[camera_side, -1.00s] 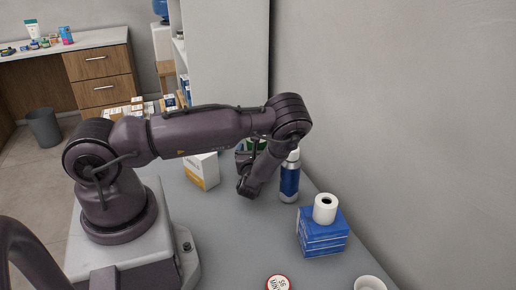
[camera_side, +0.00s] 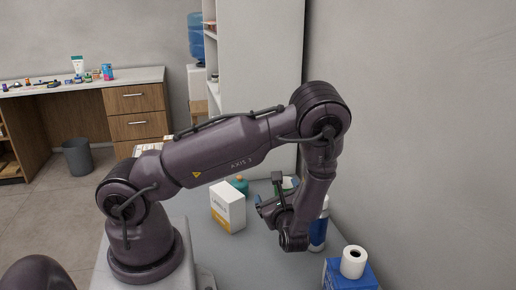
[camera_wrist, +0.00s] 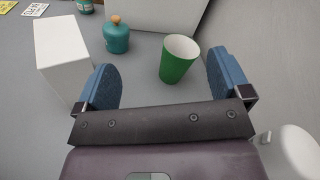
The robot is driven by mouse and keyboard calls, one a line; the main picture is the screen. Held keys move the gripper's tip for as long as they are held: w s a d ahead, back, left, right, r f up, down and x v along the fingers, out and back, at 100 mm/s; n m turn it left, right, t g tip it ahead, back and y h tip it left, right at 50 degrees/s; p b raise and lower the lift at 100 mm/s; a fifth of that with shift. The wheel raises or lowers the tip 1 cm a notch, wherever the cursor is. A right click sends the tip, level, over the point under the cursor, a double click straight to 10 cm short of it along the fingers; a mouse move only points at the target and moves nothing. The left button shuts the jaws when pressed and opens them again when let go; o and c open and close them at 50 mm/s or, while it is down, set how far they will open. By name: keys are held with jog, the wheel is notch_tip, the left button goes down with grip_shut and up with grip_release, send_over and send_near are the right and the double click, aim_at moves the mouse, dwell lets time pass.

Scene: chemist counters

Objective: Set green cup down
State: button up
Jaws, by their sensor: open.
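The green cup (camera_wrist: 178,64) stands upright on the grey counter in the wrist view, its white inside showing at the top. My gripper (camera_wrist: 165,75) is open, with one blue finger on each side and the cup ahead between them. Visible gaps separate the cup from both fingers, and nothing is held. In the side view my gripper (camera_side: 275,202) is low over the counter and hides most of the cup.
A white and yellow box (camera_side: 228,208) and a teal bottle with an orange stopper (camera_wrist: 116,36) stand left of the cup. A blue and white bottle (camera_side: 319,230) is close to my wrist. A paper roll (camera_side: 353,262) sits on a blue box (camera_side: 345,278).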

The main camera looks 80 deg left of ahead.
jog(key=s+d+r+n+t+h, duration=0.1)
jog(key=s+d+r+n+h, duration=0.2)
jog(key=d+r+n+h, duration=0.2)
jog(key=s+d+r+n+t+h, duration=0.1)
jog(key=s+d+r+n+h, duration=0.3)
jog(key=r, duration=0.7)
jog(key=s+d+r+n+t+h, duration=0.1)
jog(key=s+d+r+n+h, duration=0.2)
jog(key=d+r+n+h, duration=0.3)
notch_tip(320, 180, up, 2)
jog(key=shift+s+d+h, duration=0.3)
jog(key=shift+d+h, duration=0.8)
jog(key=shift+d, duration=0.05)
